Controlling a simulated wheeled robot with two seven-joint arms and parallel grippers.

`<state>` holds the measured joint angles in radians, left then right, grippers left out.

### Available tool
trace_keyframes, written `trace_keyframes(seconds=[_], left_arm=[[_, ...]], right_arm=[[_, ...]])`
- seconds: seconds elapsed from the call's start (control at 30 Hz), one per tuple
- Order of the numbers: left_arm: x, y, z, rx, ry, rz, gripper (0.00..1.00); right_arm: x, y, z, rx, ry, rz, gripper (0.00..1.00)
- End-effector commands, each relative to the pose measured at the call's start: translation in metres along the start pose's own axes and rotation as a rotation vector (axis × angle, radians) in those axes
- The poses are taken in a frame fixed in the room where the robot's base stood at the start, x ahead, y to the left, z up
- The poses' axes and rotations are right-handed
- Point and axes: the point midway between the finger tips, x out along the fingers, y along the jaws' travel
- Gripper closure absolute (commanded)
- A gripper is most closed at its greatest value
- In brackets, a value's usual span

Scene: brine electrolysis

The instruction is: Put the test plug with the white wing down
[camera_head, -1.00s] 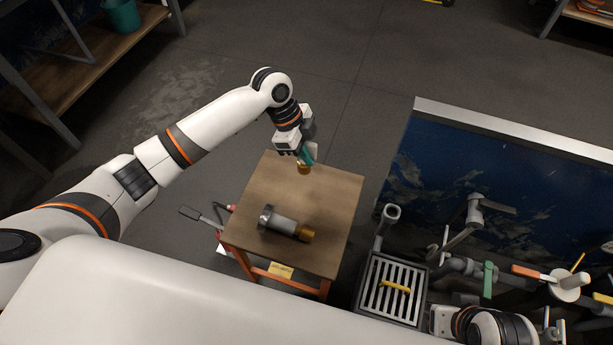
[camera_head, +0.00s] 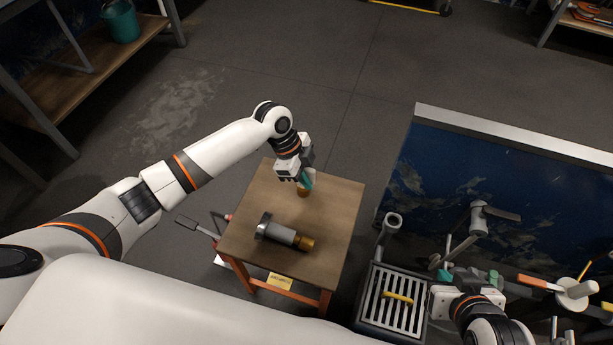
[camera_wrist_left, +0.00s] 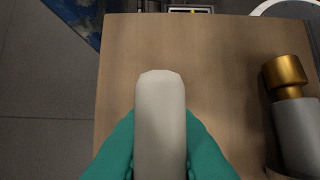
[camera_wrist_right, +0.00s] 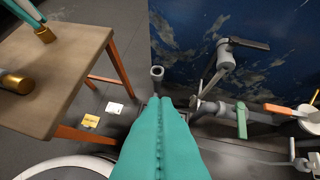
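My left gripper (camera_head: 305,179) is over the far part of a small wooden table (camera_head: 338,215). Its teal fingers are shut on the test plug with the white wing; the white wing (camera_wrist_left: 160,115) fills the gap in the left wrist view. The plug's brass end (camera_head: 304,191) points down at the tabletop, and also shows in the right wrist view (camera_wrist_right: 46,36). It looks at or very near the surface; contact is not clear. My right gripper (camera_wrist_right: 160,110) is shut and empty, its teal fingers pressed together, near the grated drain box in the head view.
A grey cylinder with a brass end (camera_head: 282,235) lies on the table's near part. A grated drain box (camera_head: 390,310) holding a yellow piece (camera_head: 398,297) stands right of the table. Pipes and a green handle (camera_wrist_right: 242,120) are before a blue panel (camera_head: 450,165).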

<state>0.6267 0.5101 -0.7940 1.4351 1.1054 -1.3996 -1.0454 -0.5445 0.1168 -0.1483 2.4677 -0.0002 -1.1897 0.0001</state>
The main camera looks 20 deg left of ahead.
Motion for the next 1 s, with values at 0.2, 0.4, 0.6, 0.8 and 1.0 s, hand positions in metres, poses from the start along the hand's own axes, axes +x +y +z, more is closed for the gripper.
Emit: trace_keyframes(seconds=[0.2, 0.4, 0.6, 0.8, 1.0], left_arm=[[0.001, 0.000, 0.000, 0.000, 0.000, -0.001, 0.65], [0.000, 0.000, 0.000, 0.000, 0.000, -0.001, 0.65], [-0.018, 0.000, 0.001, -0.001, 0.000, 0.000, 0.65], [-0.054, 0.001, 0.002, -0.001, 0.000, 0.002, 0.65], [-0.093, 0.001, 0.001, 0.000, 0.001, 0.001, 0.65]], right_arm=[[0.000, 0.000, 0.000, 0.000, -0.001, 0.000, 1.00], [0.000, 0.000, 0.000, 0.000, 0.000, 0.001, 1.00], [-0.007, -0.003, -0.017, 0.003, 0.104, -0.006, 1.00], [-0.027, -0.008, -0.057, 0.010, 0.333, -0.018, 1.00], [-0.041, -0.009, -0.066, 0.013, 0.417, -0.021, 1.00]])
